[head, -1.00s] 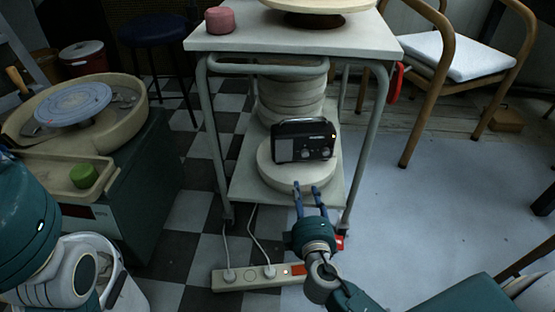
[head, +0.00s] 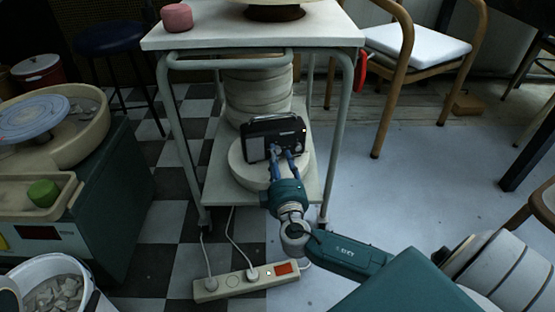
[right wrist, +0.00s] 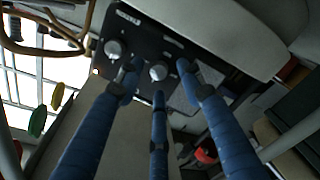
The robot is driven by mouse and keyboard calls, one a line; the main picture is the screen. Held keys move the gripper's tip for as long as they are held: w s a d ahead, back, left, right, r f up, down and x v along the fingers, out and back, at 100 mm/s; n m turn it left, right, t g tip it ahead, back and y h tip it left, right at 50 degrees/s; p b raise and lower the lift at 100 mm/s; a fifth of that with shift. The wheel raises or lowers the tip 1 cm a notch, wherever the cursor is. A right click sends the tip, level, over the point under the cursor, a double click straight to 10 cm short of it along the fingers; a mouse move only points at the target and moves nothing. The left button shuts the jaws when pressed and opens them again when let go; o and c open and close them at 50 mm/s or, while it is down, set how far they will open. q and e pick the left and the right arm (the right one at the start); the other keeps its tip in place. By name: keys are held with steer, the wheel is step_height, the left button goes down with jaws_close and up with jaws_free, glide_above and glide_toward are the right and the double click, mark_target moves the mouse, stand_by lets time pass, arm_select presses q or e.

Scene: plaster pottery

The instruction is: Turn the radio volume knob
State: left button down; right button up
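The black radio (head: 258,142) stands upright on a round plaster slab (head: 238,166) on the trolley's lower shelf. In the right wrist view its dark front (right wrist: 140,35) shows two silver knobs, one at upper left (right wrist: 114,48) and the other knob (right wrist: 158,71) near the middle. My right gripper (head: 283,151) is at the radio's front, right of its speaker grille. Its three blue fingers (right wrist: 158,78) are spread open, with the middle knob showing between the tips. I cannot tell whether any finger touches it. My left gripper is out of view.
The trolley top (head: 225,38) overhangs the radio, with legs on either side. Stacked plaster discs (head: 258,90) stand behind. A power strip (head: 240,284) lies on the floor in front. A wooden chair (head: 405,50) is at right; open floor lies below it.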

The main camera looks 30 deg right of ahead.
steer(key=shift+w+d, duration=0.25)
steer(key=shift+w, duration=0.3)
jaws_close()
steer(key=shift+n, duration=0.5)
